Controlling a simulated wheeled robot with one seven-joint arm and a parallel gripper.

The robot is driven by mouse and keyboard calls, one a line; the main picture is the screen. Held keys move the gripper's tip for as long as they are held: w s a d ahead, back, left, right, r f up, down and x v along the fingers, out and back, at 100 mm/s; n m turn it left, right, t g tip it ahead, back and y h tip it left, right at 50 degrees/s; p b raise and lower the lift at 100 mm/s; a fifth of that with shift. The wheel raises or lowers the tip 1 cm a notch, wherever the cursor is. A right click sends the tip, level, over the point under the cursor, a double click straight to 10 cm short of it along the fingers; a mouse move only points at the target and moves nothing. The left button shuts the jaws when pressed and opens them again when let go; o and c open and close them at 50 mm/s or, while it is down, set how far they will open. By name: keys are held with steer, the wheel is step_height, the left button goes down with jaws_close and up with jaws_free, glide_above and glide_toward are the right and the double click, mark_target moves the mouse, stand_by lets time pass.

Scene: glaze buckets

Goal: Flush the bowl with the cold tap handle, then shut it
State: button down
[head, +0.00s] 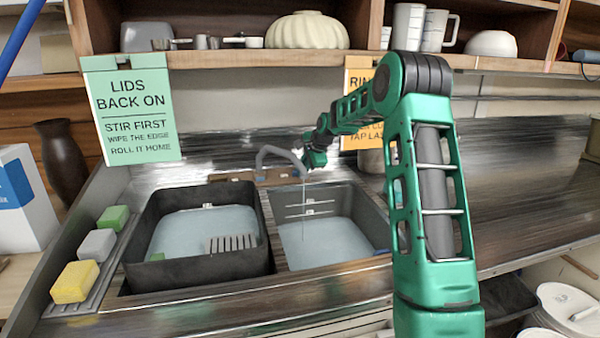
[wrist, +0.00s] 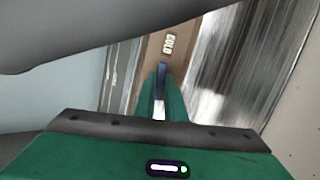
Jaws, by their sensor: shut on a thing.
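My gripper (head: 315,158) is at the back of the sink, right of the grey arched tap spout (head: 277,151). In the wrist view its green fingers (wrist: 161,98) are shut on the blue cold tap handle (wrist: 162,74), beside a COLD label (wrist: 170,43). The spout's tip is over the right sink bowl (head: 335,246), which holds pale bluish liquid. A thin vertical line below the tip looks like running water. In the wrist view a large grey curved shape, perhaps the spout, covers the upper left. The handle is hidden in the head view.
A dark left basin (head: 137,222) holds pale liquid and a slotted grey piece. Yellow (head: 75,282), grey and green sponges lie on the left ledge. A green sign (head: 130,108) hangs from the shelf. The metal counter (head: 500,195) right of my arm is clear.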

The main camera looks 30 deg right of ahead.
steer(key=shift+m, duration=0.6)
steer(key=shift+a, duration=0.1)
steer(key=c, duration=1.8)
jaws_free()
steer(key=v, duration=1)
steer(key=shift+s+r, duration=0.2)
steer(key=shift+s, duration=0.05)
